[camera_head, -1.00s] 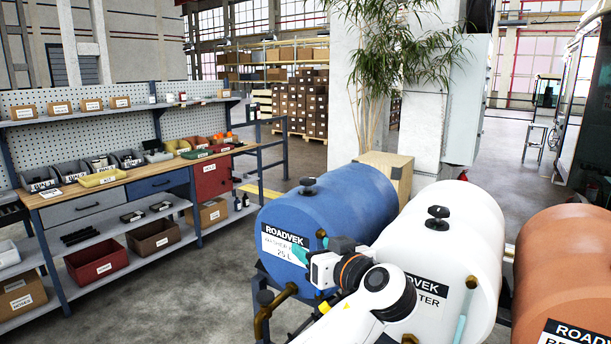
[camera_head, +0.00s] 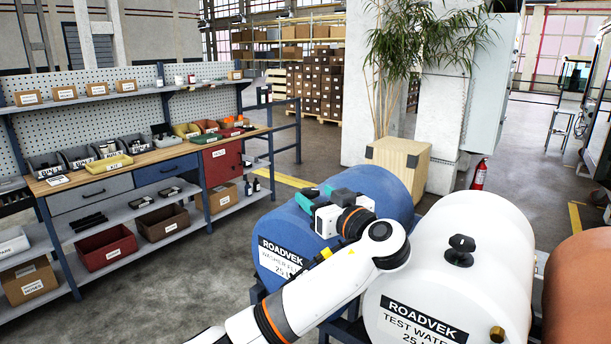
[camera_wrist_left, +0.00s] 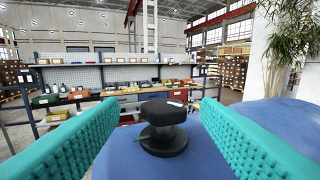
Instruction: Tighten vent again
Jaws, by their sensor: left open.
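The blue drum (camera_head: 385,185) labelled ROADVEK washer fluid lies on its side. Its black vent knob (camera_wrist_left: 163,128) stands upright on top in the left wrist view, a dark knob on a wider round base. My left gripper (camera_head: 316,200) is over the top of the blue drum. Its teal fingers are spread on either side of the knob in the left wrist view (camera_wrist_left: 160,128), with a gap on both sides. In the head view the gripper and wrist largely cover this vent. My right gripper is not in view.
A white test water drum (camera_head: 500,225) with its own black vent (camera_head: 460,250) stands to the right, then an orange drum (camera_head: 580,290). A wooden crate (camera_head: 398,163) is behind the blue drum. A workbench (camera_head: 110,180) with bins is at left, with open floor between.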

